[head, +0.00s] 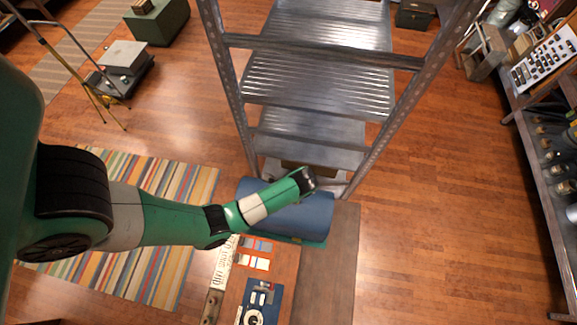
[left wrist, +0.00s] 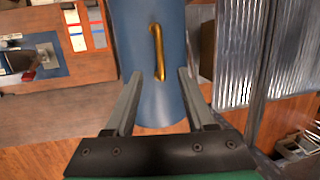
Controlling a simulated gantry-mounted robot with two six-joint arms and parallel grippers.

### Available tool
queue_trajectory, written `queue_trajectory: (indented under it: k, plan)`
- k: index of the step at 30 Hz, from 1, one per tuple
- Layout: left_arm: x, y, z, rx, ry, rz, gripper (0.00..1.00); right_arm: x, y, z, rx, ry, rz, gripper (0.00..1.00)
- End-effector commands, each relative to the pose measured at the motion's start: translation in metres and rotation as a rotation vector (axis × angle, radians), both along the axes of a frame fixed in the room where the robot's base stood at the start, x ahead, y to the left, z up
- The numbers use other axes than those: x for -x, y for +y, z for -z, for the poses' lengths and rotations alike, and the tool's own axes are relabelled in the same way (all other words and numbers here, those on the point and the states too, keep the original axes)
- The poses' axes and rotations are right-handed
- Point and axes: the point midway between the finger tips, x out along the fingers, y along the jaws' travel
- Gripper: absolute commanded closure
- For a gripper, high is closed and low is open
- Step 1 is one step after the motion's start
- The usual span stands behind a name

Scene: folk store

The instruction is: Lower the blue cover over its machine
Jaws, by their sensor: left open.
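The blue cover (head: 300,216) is a rounded, curved lid at the back end of the wooden bench, in front of the metal shelf. In the left wrist view the blue cover (left wrist: 135,35) carries a long brass handle (left wrist: 157,52). My left gripper (left wrist: 159,75) is open, with one finger on each side of the cover in that view. The handle lies between and just beyond the fingertips, not gripped. In the head view my left gripper (head: 306,180) is over the cover, and its fingers are hard to make out. The machine under the cover is hidden. My right gripper is not in view.
A tall metal shelf (head: 318,85) stands right behind the cover. The wooden bench (head: 278,283) holds a blue panel (head: 262,300) and colored cards (head: 257,254). A striped rug (head: 160,275) lies at left. A rack with bottles (head: 545,150) stands at right. Open floor lies between.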

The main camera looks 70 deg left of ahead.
Motion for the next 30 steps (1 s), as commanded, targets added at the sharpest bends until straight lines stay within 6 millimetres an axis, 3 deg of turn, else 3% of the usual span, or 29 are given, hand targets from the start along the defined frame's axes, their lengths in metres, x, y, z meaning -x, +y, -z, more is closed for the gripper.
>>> queue_trajectory:
  k: [8, 14, 21, 30]
  plan:
    - [0.0, 0.003, 0.01, -0.001, 0.0, -0.001, 0.45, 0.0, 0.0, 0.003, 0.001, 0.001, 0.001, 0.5]
    - [0.002, 0.008, 0.03, -0.002, 0.0, -0.001, 0.45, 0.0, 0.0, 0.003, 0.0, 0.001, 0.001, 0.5]
    - [0.003, 0.016, 0.063, -0.003, -0.004, 0.0, 0.45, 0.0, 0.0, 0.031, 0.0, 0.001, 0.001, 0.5]
    - [0.006, 0.025, 0.091, -0.002, -0.002, 0.0, 0.45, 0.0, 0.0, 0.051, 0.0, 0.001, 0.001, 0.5]
